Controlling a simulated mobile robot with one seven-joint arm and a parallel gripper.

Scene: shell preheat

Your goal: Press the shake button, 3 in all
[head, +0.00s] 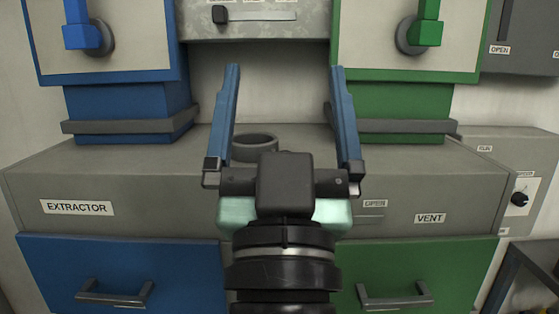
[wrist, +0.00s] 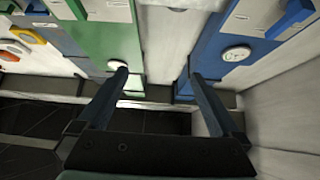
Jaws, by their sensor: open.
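My gripper (head: 284,72) is open and empty in the middle of the head view. Its two blue fingers are spread wide and point toward the gap between the blue and green units. They also show in the wrist view (wrist: 156,66), with nothing between them. No button labelled shake can be read in either view. The wrist view shows a round white disc on the green panel (wrist: 117,64), near the left fingertip, and another on the blue panel (wrist: 237,54), beyond the right finger. I cannot tell whether either is the shake button.
A grey bench carries an EXTRACTOR label (head: 77,207) and a VENT label (head: 430,218). A grey ring (head: 255,145) lies behind my gripper. The blue lever (head: 86,35) and green lever (head: 425,32) stick out above. A grey box with a black knob (head: 520,199) stands right.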

